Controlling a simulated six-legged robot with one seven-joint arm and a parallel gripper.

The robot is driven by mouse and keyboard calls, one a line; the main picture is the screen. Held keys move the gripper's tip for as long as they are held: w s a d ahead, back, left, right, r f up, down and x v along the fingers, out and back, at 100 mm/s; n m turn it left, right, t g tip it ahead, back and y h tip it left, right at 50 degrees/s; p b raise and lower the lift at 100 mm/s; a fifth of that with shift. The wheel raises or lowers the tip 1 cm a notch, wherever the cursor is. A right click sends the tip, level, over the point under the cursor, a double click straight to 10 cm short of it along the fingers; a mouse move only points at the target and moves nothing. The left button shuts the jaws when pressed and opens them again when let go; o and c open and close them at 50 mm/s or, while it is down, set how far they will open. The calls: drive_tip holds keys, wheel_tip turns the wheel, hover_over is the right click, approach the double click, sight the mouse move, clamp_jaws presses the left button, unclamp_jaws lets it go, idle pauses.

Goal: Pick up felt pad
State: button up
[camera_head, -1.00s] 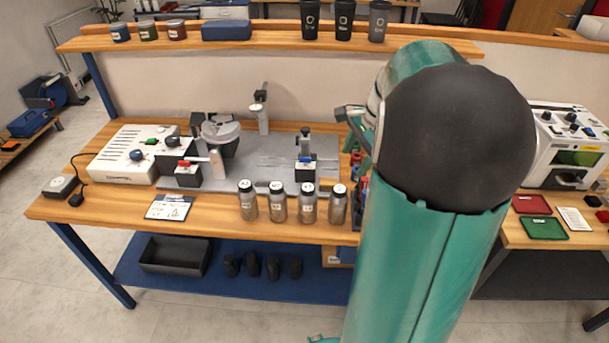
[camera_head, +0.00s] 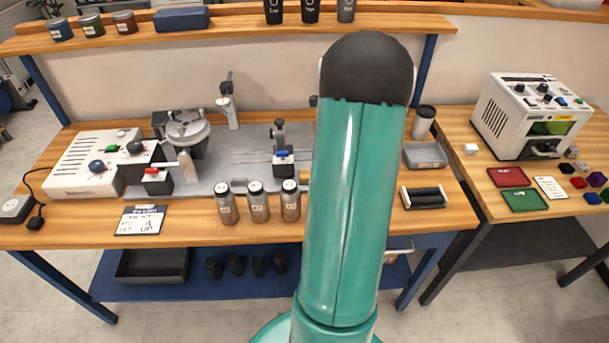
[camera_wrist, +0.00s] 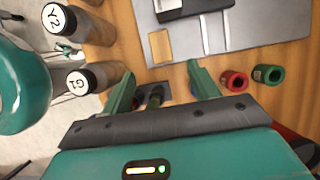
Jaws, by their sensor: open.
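I cannot pick out the felt pad for certain in either view. In the wrist view a small tan square (camera_wrist: 160,46) shows at the edge of the grey metal plate (camera_wrist: 255,22); I cannot tell whether it is a pad or a cut-out showing the wood. My gripper (camera_wrist: 160,69) is open above the workbench, with nothing held between its green fingers. Dark, slim items (camera_wrist: 155,96) in a dark holder show beyond and between the fingers. In the head view my gripper is hidden behind my own arm.
Labelled bottles (camera_wrist: 92,77) stand left of my gripper in the wrist view. A red ring-shaped piece (camera_wrist: 234,81) and a green one (camera_wrist: 268,75) lie to its right. The head view shows a grey tray (camera_head: 425,155), a black roller-like item (camera_head: 423,197) and a white machine (camera_head: 530,115).

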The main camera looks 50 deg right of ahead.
sight(309, 173)
drive_tip(key=x, duration=0.4)
drive_tip(key=shift+w+d, duration=0.15)
drive_tip(key=shift+d, duration=0.05)
drive_tip(key=shift+a+f, duration=0.2)
drive_tip(key=shift+f, duration=0.1)
drive_tip(key=shift+x, duration=2.85)
drive_tip(key=shift+c, duration=0.2)
drive_tip(key=c, duration=1)
